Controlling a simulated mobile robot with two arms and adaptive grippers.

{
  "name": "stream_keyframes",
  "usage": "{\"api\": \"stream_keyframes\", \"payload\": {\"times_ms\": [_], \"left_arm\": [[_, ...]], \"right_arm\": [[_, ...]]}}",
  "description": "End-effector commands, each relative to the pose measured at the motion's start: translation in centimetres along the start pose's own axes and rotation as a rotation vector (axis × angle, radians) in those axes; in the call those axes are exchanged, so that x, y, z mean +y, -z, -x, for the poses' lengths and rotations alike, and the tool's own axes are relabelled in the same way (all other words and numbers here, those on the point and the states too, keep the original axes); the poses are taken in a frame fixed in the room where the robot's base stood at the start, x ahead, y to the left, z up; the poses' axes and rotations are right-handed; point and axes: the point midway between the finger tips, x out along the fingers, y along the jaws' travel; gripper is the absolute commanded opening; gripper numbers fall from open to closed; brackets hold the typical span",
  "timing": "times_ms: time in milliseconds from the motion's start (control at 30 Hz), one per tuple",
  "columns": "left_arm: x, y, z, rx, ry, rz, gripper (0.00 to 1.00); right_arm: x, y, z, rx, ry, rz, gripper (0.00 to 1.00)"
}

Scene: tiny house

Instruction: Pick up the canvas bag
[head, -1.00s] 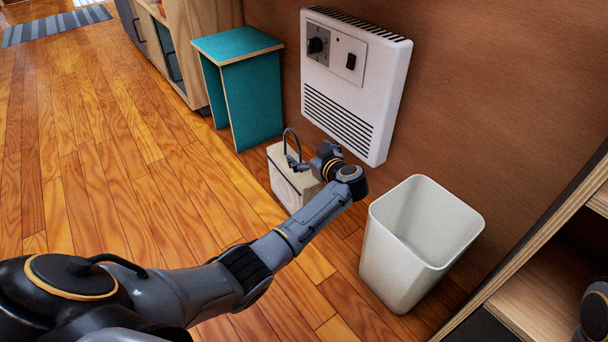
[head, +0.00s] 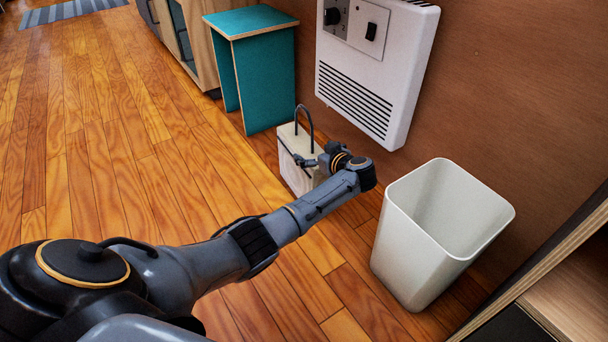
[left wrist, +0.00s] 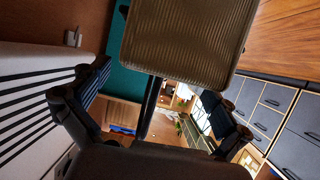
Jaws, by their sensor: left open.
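The canvas bag (head: 291,143) is a cream, box-shaped bag with a thin dark loop handle (head: 304,108). It stands upright on the wooden floor below the wall heater, partly hidden by my left gripper and wrist. My left gripper (head: 307,161) is open at the bag's upper right, close to the handle's base. In the left wrist view the bag's ribbed side (left wrist: 190,35) fills the top. The dark handle (left wrist: 152,105) runs between the two spread fingers of my left gripper (left wrist: 160,98). I cannot tell whether the fingers touch it. My right gripper is out of view.
A white waste bin (head: 425,240) stands right of my left forearm. A white heater (head: 365,85) hangs on the brown wall behind the bag. A teal stool (head: 262,80) stands behind the bag. A wooden shelf (head: 575,290) is at lower right. Floor at left is clear.

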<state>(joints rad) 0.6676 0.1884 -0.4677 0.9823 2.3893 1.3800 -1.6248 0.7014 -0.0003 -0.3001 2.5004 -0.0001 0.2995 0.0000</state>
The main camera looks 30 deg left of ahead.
Motion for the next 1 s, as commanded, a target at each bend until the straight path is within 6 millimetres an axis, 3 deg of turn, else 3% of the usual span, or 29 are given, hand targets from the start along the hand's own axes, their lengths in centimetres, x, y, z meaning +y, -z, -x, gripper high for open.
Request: {"api": "stream_keyframes", "payload": {"times_ms": [400,767,1000], "left_arm": [[0.0,-0.3,-4.5,0.002,0.000,0.000,1.00],[0.0,0.1,-5.0,-0.001,0.000,0.000,1.00],[0.0,0.1,-5.0,-0.001,0.000,0.000,0.55]], "right_arm": [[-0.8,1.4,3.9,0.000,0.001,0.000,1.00],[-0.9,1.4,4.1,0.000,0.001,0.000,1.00],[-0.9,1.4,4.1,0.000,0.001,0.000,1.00]]}}
